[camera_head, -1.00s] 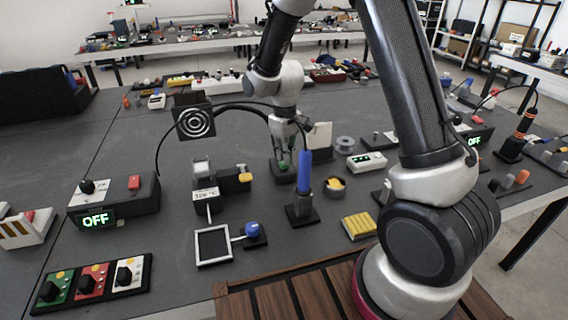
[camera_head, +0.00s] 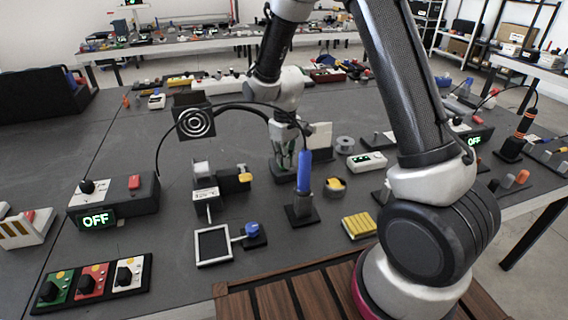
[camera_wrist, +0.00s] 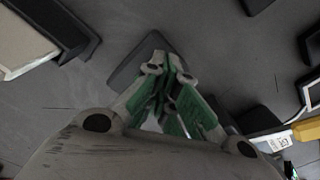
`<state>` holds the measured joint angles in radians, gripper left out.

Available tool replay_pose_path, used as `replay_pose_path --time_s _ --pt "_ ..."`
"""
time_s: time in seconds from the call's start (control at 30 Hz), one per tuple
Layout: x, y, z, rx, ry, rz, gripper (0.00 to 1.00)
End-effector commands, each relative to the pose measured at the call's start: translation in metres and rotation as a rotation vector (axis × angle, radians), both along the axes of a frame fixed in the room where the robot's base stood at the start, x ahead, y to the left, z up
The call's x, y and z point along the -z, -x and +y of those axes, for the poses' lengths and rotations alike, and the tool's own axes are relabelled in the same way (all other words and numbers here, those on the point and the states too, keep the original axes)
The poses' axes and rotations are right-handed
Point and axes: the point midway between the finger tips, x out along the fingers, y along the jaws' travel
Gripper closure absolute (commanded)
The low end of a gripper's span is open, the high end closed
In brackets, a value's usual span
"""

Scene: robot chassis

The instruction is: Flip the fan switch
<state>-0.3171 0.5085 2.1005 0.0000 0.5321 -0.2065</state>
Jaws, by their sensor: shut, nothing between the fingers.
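The fan (camera_head: 195,122) is a black square box with white concentric rings, standing left of my gripper in the head view. My gripper (camera_head: 284,162) points down over a small dark base (camera_head: 281,174) behind the upright blue-handled tool. In the wrist view, the green-padded fingers (camera_wrist: 162,72) are together and empty, over a dark plate (camera_wrist: 125,72). The fingers hide most of what is on that base; I cannot make out the fan's switch or its position. Contact with the base cannot be told.
The blue-handled tool (camera_head: 304,172) stands close in front of my gripper. A white panel (camera_head: 320,136) is just to its right. A black cable arches from the fan's left. A box with a green OFF display (camera_head: 97,219) is at the left.

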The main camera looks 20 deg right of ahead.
Motion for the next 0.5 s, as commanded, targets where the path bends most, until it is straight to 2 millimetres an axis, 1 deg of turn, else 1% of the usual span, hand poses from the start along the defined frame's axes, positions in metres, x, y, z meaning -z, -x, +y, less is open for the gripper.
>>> replay_pose_path --time_s 0.1,0.23,0.5 --pt "0.002 0.0 0.0 0.0 0.0 0.0 1.0" --pt "0.0 0.0 0.0 0.0 0.0 0.0 1.0" --pt "-0.023 0.0 0.0 0.0 0.0 -0.001 1.0"
